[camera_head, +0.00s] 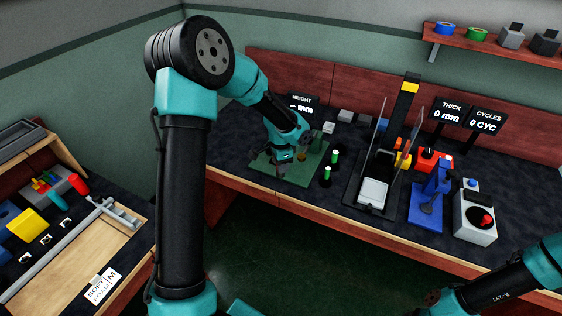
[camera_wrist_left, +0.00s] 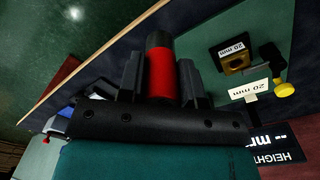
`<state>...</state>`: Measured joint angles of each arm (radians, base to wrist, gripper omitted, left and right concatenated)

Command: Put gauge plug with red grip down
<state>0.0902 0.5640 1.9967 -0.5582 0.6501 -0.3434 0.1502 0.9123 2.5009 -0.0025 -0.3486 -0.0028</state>
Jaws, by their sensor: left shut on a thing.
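My left gripper (camera_head: 281,168) is low over the green mat (camera_head: 308,172) on the far bench. In the left wrist view its two black fingers (camera_wrist_left: 160,78) are shut on the gauge plug with red grip (camera_wrist_left: 160,73). The plug has a black end beyond the red part. In the head view the plug cannot be made out behind the gripper. I cannot tell whether the plug touches the mat.
A block with a hole and a 20 mm label (camera_wrist_left: 236,57) and a yellow-knobbed piece (camera_wrist_left: 284,89) are near the held plug. Two green-topped pieces (camera_head: 334,157) stand right of the mat. A fixture with a white tray (camera_head: 373,192) and a blue press (camera_head: 427,205) stand farther right.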

